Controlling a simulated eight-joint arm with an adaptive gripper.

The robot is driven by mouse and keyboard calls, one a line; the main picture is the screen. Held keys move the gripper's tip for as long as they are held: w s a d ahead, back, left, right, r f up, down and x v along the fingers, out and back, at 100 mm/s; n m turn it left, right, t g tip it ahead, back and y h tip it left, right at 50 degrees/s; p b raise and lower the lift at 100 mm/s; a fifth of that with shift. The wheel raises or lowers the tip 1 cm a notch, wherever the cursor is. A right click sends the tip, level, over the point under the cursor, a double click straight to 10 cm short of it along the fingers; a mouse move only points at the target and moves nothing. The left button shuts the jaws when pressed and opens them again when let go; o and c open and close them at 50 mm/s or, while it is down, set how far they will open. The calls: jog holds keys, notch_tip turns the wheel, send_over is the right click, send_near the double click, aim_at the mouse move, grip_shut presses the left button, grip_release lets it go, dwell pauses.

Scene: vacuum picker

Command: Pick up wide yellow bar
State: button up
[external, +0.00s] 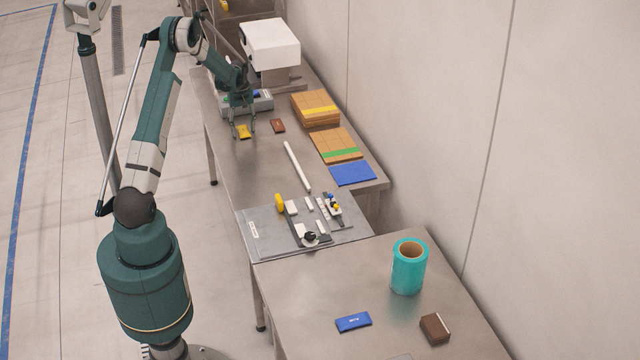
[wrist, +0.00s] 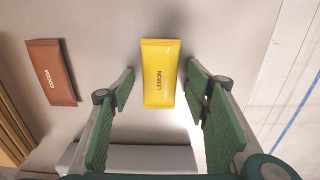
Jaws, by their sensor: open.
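The yellow bar (wrist: 160,75), labelled LEMON, lies flat on the metal table in the wrist view, with its long side running up the picture. It also shows in the external view (external: 243,132) near the far table's left edge. My gripper (wrist: 163,90) is open, with one green finger on each side of the bar's lower part as seen in the wrist view. Gaps show between the fingers and the bar. In the external view my gripper (external: 242,122) points down over the bar. Its exact height above the table is hard to tell.
A brown COCOA bar (wrist: 51,73) lies left of the yellow bar in the wrist view. A grey box (external: 262,102) stands close behind my gripper. Cardboard stacks (external: 315,115) lie to the right. A white rod (external: 297,166) lies nearer; bare table surrounds it.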

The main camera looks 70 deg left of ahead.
aim_at(243, 130)
jog(key=shift+c, duration=0.5)
jog(key=c, duration=0.9)
jog(key=shift+r, duration=0.1)
jog(key=shift+r, duration=4.9)
